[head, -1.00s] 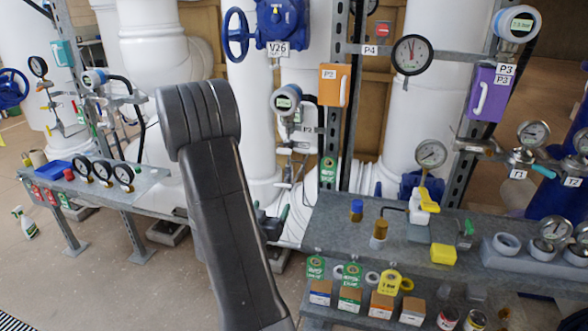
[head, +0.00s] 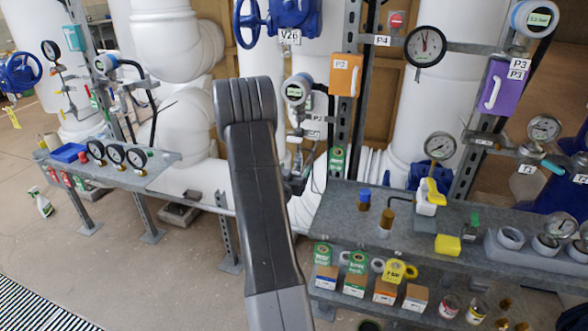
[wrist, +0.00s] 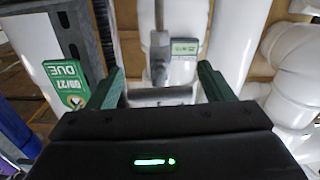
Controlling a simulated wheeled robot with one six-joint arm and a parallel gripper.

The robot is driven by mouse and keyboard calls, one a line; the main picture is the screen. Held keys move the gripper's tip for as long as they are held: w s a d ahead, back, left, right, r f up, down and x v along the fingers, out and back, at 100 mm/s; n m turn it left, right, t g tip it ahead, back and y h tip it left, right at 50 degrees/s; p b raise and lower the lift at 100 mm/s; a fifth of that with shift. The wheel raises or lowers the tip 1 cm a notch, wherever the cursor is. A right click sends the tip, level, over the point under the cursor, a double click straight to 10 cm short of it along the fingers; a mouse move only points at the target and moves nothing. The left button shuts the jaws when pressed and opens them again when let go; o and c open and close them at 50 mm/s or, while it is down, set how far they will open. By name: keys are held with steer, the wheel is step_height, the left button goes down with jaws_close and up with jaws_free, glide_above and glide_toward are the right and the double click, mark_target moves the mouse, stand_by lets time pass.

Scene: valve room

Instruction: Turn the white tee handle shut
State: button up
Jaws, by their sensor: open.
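In the wrist view, which is upside down, a pale bar that looks like the white tee handle (wrist: 160,94) lies crosswise between the green fingers. A grey valve or fitting stands behind it. My gripper (wrist: 160,78) is open, with one finger on each side of the bar and no clear contact. In the head view my gripper (head: 297,181) is small and dark beside the P2 post, below the P2 gauge. My arm covers part of that spot, and the handle is hard to make out there.
A digital gauge (head: 297,90) and an orange P2 box (head: 345,75) are above. A steel post (head: 347,115) with a green tag (wrist: 68,86) stands close beside the gripper. A grey bench (head: 345,205) with several small items is at right. White pipes stand behind.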

steer(key=shift+w, duration=0.1)
steer(key=c, duration=1)
steer(key=shift+f+m+b, duration=0.2)
steer(key=shift+m+b, duration=0.1)
steer(key=shift+b, duration=0.45)
steer(key=shift+r+m+b, duration=0.15)
steer(key=shift+m+b, duration=0.15)
steer(key=shift+b, duration=0.35)
steer(key=o, duration=1)
steer(key=b+v, duration=0.2)
steer(key=v, duration=1.2)
